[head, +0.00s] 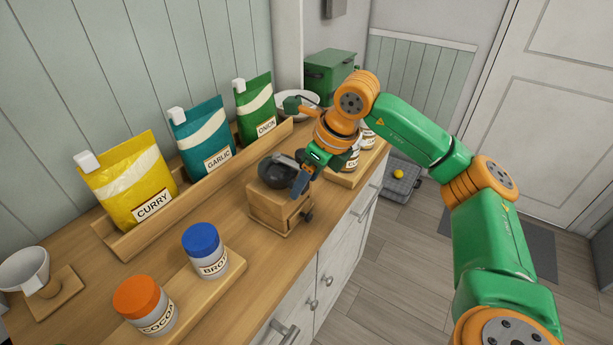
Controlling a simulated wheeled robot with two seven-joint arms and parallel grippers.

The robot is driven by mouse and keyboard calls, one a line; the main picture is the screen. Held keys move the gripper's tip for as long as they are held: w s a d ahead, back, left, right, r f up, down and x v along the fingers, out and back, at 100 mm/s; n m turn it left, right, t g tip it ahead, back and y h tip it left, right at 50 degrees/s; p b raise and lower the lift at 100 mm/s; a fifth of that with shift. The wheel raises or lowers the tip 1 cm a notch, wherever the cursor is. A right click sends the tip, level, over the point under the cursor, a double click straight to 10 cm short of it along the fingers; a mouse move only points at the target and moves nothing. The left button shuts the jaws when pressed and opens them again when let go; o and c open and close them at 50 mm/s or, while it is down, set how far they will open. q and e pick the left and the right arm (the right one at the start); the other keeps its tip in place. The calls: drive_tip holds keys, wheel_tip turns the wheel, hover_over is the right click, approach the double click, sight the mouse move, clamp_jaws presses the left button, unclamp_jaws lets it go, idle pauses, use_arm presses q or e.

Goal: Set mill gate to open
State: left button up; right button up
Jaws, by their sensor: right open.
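The mill (273,208) is a small wooden box on a base with a dark round bowl (278,170) on top and a dark knob low on its right side. It stands on the wooden counter near the front edge. My right gripper (294,172) is open, with its fingers pointing down at the mill's top, right by the bowl. It hides part of the mill's top and far side. I cannot tell whether the fingers touch the mill, and I cannot make out the gate or its position.
Curry (133,178), garlic (201,137) and onion (256,109) bags stand in a wooden rack along the wall. Two jars, orange-lidded (145,303) and blue-lidded (205,250), stand on a board at the front. More jars are partly hidden behind my right gripper.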

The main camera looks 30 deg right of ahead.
clamp_jaws()
idle(1.4)
